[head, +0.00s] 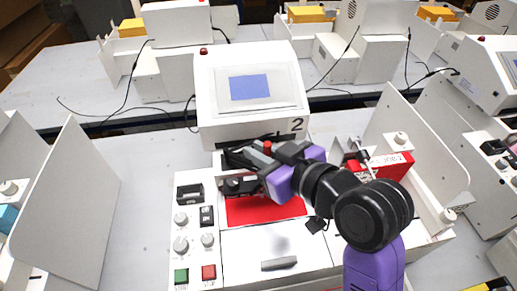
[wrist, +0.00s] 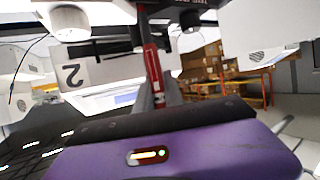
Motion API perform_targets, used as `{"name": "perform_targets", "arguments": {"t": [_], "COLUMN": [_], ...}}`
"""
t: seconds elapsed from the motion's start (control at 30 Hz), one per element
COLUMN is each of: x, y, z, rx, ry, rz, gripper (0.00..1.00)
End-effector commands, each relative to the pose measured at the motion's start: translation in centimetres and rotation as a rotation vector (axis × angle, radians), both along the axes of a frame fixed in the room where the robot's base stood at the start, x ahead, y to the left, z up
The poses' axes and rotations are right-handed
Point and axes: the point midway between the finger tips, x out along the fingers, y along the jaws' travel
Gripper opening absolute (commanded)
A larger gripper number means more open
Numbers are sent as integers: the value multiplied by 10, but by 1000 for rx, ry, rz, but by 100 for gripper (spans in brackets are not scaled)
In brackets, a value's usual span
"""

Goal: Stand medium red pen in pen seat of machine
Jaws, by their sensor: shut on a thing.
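The red pen shows in the wrist view (wrist: 152,72) as a slim red shaft between my fingers. In the head view only its red top (head: 267,146) shows, upright above the gripper. My gripper (head: 248,157) is shut on the pen, in front of the machine (head: 205,105) with the blue screen and the number 2. A black carriage part (head: 238,187) of the machine lies just below the gripper, at the back of the red sheet (head: 262,210). The pen's lower end and the pen seat are hidden or too small to tell. I cannot tell whether the pen touches a seat.
Knobs and buttons (head: 181,245) stand left of the red sheet. A red box (head: 385,167) and a tall white side panel (head: 430,140) stand to the right. Another white panel (head: 75,205) stands at the left. Bare tabletop (head: 140,190) lies left of the machine.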

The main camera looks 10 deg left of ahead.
Motion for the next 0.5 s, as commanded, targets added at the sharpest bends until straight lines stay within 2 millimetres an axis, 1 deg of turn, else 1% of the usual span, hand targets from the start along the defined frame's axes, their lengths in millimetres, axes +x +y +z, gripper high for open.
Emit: {"name": "perform_targets", "arguments": {"t": [0.5], "x": [0], "y": [0], "z": [-12], "rx": [1], "ry": [-1], "rz": [0], "gripper": [0]}}
